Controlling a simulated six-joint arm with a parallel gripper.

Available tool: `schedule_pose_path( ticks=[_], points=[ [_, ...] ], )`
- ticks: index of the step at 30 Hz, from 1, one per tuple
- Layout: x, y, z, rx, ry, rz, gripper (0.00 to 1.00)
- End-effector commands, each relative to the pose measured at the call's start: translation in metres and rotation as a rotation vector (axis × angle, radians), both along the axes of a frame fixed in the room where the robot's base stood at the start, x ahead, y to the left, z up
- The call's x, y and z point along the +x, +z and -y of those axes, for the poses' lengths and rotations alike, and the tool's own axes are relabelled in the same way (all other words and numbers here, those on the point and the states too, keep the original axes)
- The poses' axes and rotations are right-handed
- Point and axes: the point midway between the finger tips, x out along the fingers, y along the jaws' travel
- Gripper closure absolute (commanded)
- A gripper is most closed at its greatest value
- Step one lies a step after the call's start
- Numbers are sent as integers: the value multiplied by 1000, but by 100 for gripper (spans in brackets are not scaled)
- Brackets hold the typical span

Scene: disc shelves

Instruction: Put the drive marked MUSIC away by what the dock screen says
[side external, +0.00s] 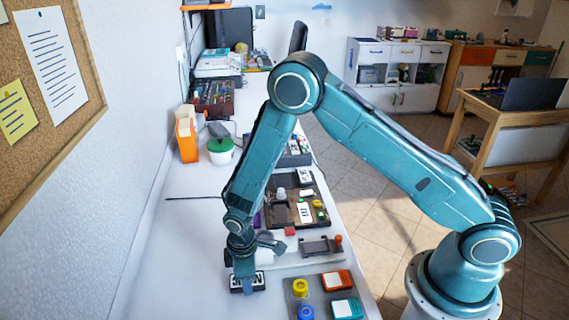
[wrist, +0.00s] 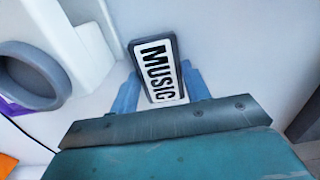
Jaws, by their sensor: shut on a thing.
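The drive marked MUSIC (wrist: 158,70) is a dark slab with a white label and black letters. It sits between the two blue fingers of my gripper (wrist: 160,92), which is shut on it. In the side external view the drive (side external: 238,283) is at the front of the white bench, under my gripper (side external: 247,284). I cannot tell whether it touches the bench. No readable dock screen shows in either view.
A grey tray (side external: 318,288) at front right bears an orange drive (side external: 337,280), a teal drive (side external: 347,308), and yellow and blue rings. A grey holder (side external: 320,247) and a dark tray of small items (side external: 320,190) stand behind. Bench left of my gripper is clear.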

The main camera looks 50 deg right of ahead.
Motion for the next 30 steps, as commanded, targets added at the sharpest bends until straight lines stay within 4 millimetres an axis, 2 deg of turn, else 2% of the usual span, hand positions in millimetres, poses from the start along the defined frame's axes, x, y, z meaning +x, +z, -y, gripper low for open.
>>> schedule_pose_path(
  ticks=[5,6,9,23,30],
  points=[
    [0,-2,0,0,0,0,80],
    [0,-3,0,0,0,0,51],
    [0,-3,0,0,0,0,32],
    [0,1,0,0,0,0,31],
    [0,19,0,1,0,1,31]
  ],
)
